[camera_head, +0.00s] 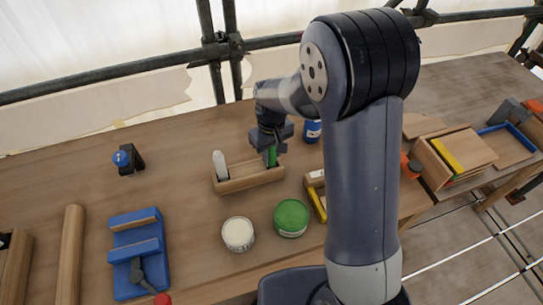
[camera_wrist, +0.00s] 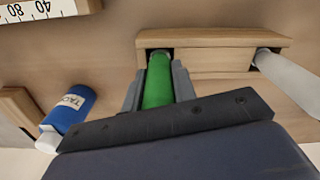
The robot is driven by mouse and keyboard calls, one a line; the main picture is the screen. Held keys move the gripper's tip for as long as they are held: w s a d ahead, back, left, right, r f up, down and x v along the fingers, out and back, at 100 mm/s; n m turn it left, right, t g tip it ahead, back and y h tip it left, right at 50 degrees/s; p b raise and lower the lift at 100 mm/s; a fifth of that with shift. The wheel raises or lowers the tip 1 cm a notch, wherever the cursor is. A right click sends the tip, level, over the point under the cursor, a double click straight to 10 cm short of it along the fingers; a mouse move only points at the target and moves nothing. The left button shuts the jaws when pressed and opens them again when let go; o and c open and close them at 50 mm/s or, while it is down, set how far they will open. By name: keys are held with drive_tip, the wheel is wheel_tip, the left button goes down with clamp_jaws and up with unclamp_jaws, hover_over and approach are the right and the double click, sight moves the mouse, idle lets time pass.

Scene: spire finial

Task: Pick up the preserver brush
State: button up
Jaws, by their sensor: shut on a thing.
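The preserver brush appears to be the green-handled thing (camera_wrist: 158,82) standing in a slot of a wooden holder (camera_wrist: 210,40). Its green also shows in the head view (camera_head: 272,156). My gripper (camera_wrist: 155,85) is shut on the green handle, with one finger on each side. The handle's lower end is at or in the holder's slot; its bristles are hidden. In the head view, my gripper (camera_head: 270,150) is over the right end of the holder (camera_head: 248,182). A second, white-handled thing (camera_head: 219,164) stands in the holder's left slot.
A white tin (camera_head: 238,234) and a green tin (camera_head: 291,217) stand in front of the holder. A blue bottle (camera_wrist: 68,112) is close beside my gripper. A blue vise-like tool (camera_head: 137,250) is at left. An open wooden box (camera_head: 455,155) is at right.

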wheel_tip(320, 180, up, 10)
drive_tip(key=shift+r+b, duration=0.1)
drive_tip(key=shift+b, duration=0.45)
drive_tip(key=shift+d, duration=0.1)
idle(2.0)
